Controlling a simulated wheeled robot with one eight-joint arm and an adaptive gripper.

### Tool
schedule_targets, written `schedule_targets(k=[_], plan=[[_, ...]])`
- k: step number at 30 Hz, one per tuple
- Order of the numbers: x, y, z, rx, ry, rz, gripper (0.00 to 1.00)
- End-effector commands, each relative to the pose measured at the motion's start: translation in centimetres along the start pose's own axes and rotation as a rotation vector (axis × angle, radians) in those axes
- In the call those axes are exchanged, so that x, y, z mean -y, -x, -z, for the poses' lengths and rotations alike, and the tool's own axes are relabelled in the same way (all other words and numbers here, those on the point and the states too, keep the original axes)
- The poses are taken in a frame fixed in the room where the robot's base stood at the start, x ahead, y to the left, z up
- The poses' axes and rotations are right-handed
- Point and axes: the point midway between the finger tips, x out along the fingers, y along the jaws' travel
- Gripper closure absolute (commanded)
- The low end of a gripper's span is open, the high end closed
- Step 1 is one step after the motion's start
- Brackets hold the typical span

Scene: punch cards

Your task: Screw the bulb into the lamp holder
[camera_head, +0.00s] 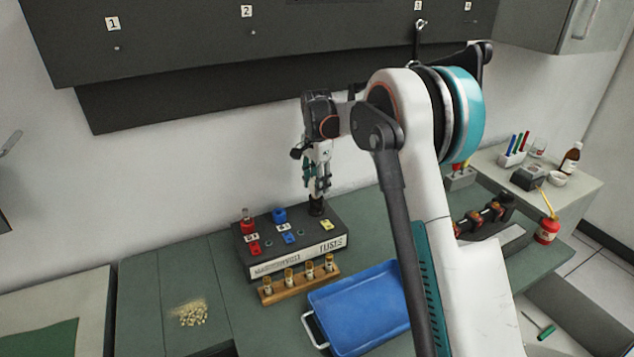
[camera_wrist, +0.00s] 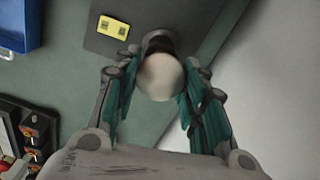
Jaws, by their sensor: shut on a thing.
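A dark box (camera_head: 296,256) with coloured parts on top stands against the back of the green bench. The black lamp holder (camera_head: 316,207) rises from its back right corner, and part of it shows in the wrist view (camera_wrist: 158,40). My gripper (camera_head: 317,192) is above this holder, pointing down. In the wrist view my gripper (camera_wrist: 160,85) has its teal fingers on both sides of the round whitish bulb (camera_wrist: 160,77), shut on it. The bulb lines up with the holder behind it. I cannot tell whether its base is inside the holder.
A wooden rack (camera_head: 299,281) with several small amber-topped pieces stands in front of the box. A blue tray (camera_head: 360,310) lies to its right. Small pale pieces (camera_head: 193,314) lie at the left. My arm hides part of the bench right of the box.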

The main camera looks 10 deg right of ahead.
Motion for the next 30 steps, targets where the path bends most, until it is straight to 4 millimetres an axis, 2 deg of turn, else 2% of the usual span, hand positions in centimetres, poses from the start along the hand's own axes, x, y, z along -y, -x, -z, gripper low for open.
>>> schedule_targets(k=[4, 11, 18, 25, 30], plan=[[0.05, -0.02, 0.02, -0.001, -0.151, 0.004, 0.82], [-0.01, -0.03, 0.04, -0.001, -0.269, 0.003, 0.82], [-0.07, -0.05, 0.06, -0.001, -0.515, 0.003, 0.82], [-0.12, -0.06, 0.11, -0.001, -0.639, 0.003, 0.82], [-0.11, -0.07, 0.1, -0.001, -0.825, 0.004, 0.82]])
